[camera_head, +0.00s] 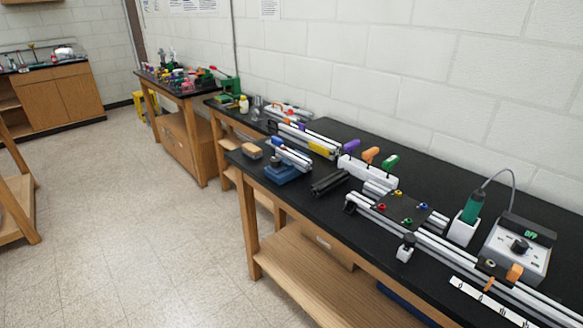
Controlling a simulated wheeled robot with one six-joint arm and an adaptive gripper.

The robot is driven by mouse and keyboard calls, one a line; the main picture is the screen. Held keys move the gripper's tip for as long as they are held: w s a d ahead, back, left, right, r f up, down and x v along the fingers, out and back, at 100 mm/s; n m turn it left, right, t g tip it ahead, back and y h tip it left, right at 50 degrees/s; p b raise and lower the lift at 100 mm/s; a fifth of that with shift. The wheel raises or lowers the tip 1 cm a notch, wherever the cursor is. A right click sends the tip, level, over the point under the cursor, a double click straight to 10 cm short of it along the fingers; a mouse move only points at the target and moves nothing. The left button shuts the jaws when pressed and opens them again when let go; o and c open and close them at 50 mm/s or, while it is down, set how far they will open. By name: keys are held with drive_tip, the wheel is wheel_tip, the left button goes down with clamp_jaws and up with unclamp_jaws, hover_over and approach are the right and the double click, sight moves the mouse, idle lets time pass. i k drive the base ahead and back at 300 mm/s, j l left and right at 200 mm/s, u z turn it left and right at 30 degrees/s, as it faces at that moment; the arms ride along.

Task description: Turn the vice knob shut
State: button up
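A small blue vice-like block (283,174) sits near the left end of the black-topped workbench (318,196). A silver extrusion piece (293,156) with a blue part at its end lies at its top. A dark knob-like shape (275,161) shows at its front; it is too small to tell whether it is the vice knob or how far the jaws are open. My gripper and arm are not in view.
A wooden block (252,152) lies left of the blue vice, and dark bars (330,183) lie right of it. Long extrusion rails (430,238), a white tool holder (356,168) and a soldering station (518,246) fill the right side. Open floor (150,250) lies at left.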

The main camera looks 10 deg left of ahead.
sight(275, 162)
drive_tip(key=i+j+u, duration=0.5)
drive_tip(key=i+j, duration=0.2)
drive_tip(key=j, duration=0.2)
drive_tip(key=i+j+u, duration=0.45)
drive_tip(key=i+j, duration=0.15)
drive_tip(key=i, duration=0.25)
